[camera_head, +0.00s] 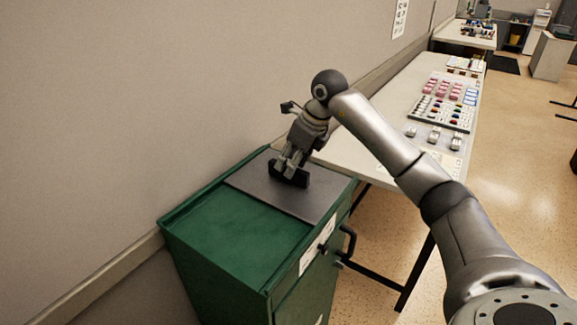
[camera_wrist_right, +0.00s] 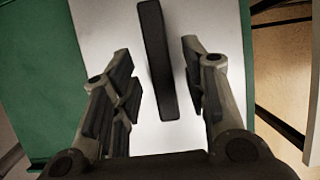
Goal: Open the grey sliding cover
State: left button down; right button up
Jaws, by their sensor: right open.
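The grey sliding cover (camera_head: 308,203) is a flat plate on top of the green cabinet (camera_head: 220,235), covering its far part. A black handle (camera_head: 298,178) stands up from the cover. In the right wrist view the handle (camera_wrist_right: 155,65) is a dark upright bar on the pale cover (camera_wrist_right: 100,30). My right gripper (camera_head: 284,170) is over the cover at the handle. In the wrist view its open fingers (camera_wrist_right: 160,85) stand on either side of the handle, with gaps on both sides. My left gripper is not in view.
A long table (camera_head: 390,125) with panels of coloured buttons and switches stands behind the cabinet. A wall (camera_head: 130,110) runs along the left. Black handles (camera_head: 347,243) stick out from the cabinet's right side. The near part of the cabinet top is bare.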

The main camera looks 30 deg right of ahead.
jog(key=shift+x, duration=1.45)
jog(key=shift+c, duration=0.2)
grip_shut()
